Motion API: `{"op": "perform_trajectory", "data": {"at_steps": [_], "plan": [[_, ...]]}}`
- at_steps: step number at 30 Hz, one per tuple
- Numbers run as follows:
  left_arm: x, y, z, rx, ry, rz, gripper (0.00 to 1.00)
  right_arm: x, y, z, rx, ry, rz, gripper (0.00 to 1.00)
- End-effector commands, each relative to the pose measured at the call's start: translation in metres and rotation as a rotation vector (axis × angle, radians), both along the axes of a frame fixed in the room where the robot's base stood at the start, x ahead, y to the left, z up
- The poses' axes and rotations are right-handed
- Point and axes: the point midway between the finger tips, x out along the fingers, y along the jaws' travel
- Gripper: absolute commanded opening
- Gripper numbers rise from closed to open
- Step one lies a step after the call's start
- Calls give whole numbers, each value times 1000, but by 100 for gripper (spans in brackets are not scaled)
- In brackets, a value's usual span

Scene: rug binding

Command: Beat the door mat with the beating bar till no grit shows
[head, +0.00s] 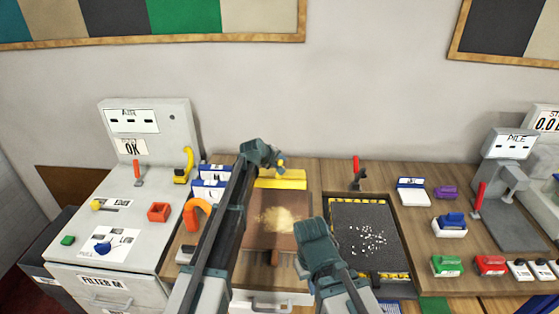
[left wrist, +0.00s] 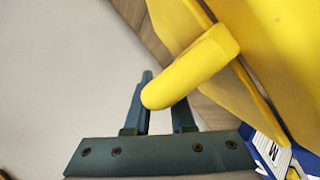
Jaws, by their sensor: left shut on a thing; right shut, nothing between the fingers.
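My left gripper (head: 270,157) is shut on the stubby yellow handle (left wrist: 190,75) of a broad yellow tool (head: 281,180), which looks like the beating bar. The tool is at the back edge of a brown panel (head: 262,240) with a tan, sandy patch (head: 277,220). A dark grey mat (head: 345,215) with scattered white grit (head: 370,240) lies to the right, in a frame with yellow-and-black edges. I cannot tell for certain which of the two is the door mat. My right gripper (head: 315,240) is shut and empty, above the gap between panel and mat.
A red-handled tool (head: 356,172) stands behind the dark mat. A grey console (head: 125,215) with an orange block (head: 158,212) is at left. Blue, purple, green and red items, including a red block (head: 490,265), stand at right. My left arm covers part of the brown panel.

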Motion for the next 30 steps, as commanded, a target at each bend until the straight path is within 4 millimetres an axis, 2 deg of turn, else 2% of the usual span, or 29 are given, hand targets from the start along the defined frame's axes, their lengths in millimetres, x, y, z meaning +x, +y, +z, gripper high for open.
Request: {"op": "perform_trajectory", "data": {"at_steps": [1, 6, 23, 24, 28, 30], "plan": [[8, 1, 8, 0, 8, 3, 0, 0, 0, 9, 0, 0, 0, 0], [13, 1, 10, 0, 43, 4, 0, 0, 0, 17, 0, 0, 1, 0], [14, 1, 10, 1, 62, 3, 0, 0, 0, 19, 0, 0, 1, 0], [14, 1, 10, 0, 60, 3, 30, 0, 0, 19, 0, 0, 1, 0], [13, 1, 10, 1, 63, 2, 52, 0, 0, 19, 0, 0, 1, 0], [12, 0, 9, 1, 63, 1, 52, 0, 0, 19, 0, 0, 1, 0]]}}
